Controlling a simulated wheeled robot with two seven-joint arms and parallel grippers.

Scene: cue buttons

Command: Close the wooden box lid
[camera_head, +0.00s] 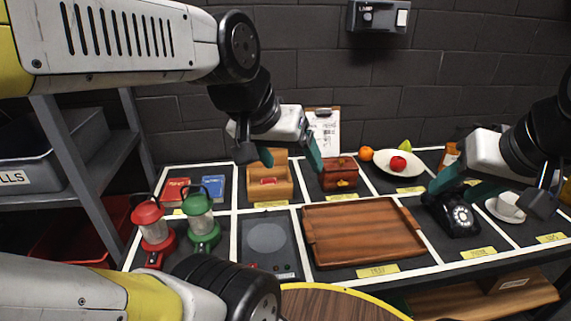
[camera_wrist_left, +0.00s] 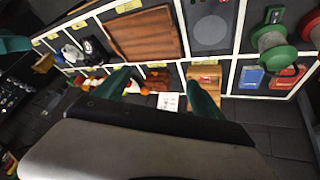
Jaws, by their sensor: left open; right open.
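A light wooden box (camera_head: 282,188) sits in the back row of the marked table, with its lid (camera_head: 278,157) raised and a red item (camera_head: 268,182) inside. The wooden box also shows in the left wrist view (camera_wrist_left: 205,75). My left gripper (camera_head: 291,160) is open and empty above the back row, one finger in front of the raised lid and the other above the red-brown chest. I cannot tell whether it touches the lid. The left gripper's spread fingers show in the left wrist view (camera_wrist_left: 160,82). My right gripper (camera_head: 490,195) is open near the black telephone.
A red-brown chest (camera_head: 339,174) stands shut, right of the wooden box. Red and blue books (camera_head: 213,187) lie to its left. Red and green lanterns (camera_head: 201,222), a wooden tray (camera_head: 362,230), a black telephone (camera_head: 458,216) and a fruit plate (camera_head: 398,168) also occupy the table.

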